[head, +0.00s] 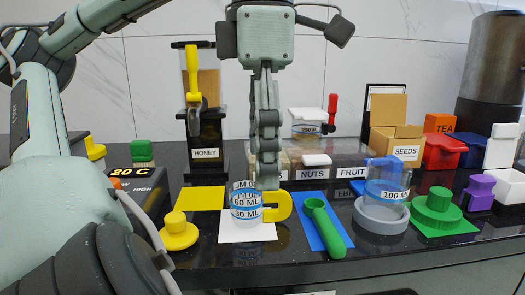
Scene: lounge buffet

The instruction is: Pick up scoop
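A green scoop (325,229) lies on a blue mat (308,231) on the dark counter, its round end toward the back and its handle toward the front. My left gripper (267,184) points straight down, to the left of the scoop and apart from it. Its fingertips are at the clear measuring cup (246,207) with a yellow handle (279,206), which stands on a white mat (232,234). The fingers are seen edge-on, so their opening and any contact with the cup or handle are unclear. My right gripper is not in view.
Right of the scoop stand a clear 100 ml cup (385,184) in a grey ring (381,216) and a green lidded piece (437,208). A yellow knob (178,233) is at left. Bins labelled NUTS (313,172) and a honey dispenser (206,140) stand behind.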

